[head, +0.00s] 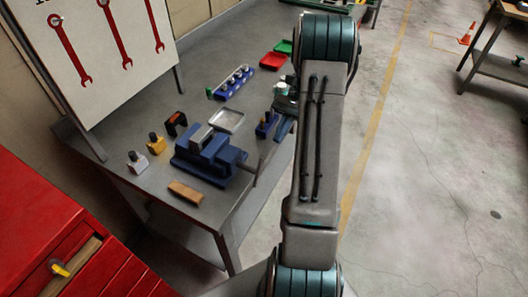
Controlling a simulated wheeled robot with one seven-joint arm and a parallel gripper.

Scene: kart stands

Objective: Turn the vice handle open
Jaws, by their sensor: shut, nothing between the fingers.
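The blue vice (205,160) stands near the front edge of the grey workbench, with its grey jaws toward the back. Its handle (258,172) is a thin dark bar at the right end of the screw, tilted, close to the bench's right edge. My arm rises in front of the bench, to the right of the vice, and does not cover the handle.
On the workbench (150,190) are a wooden block (185,192), several small bottles, a metal tray (227,121), a blue rack (232,82), and a red tray (272,61). A tool board (100,50) stands behind. A red cabinet (40,235) is at lower left.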

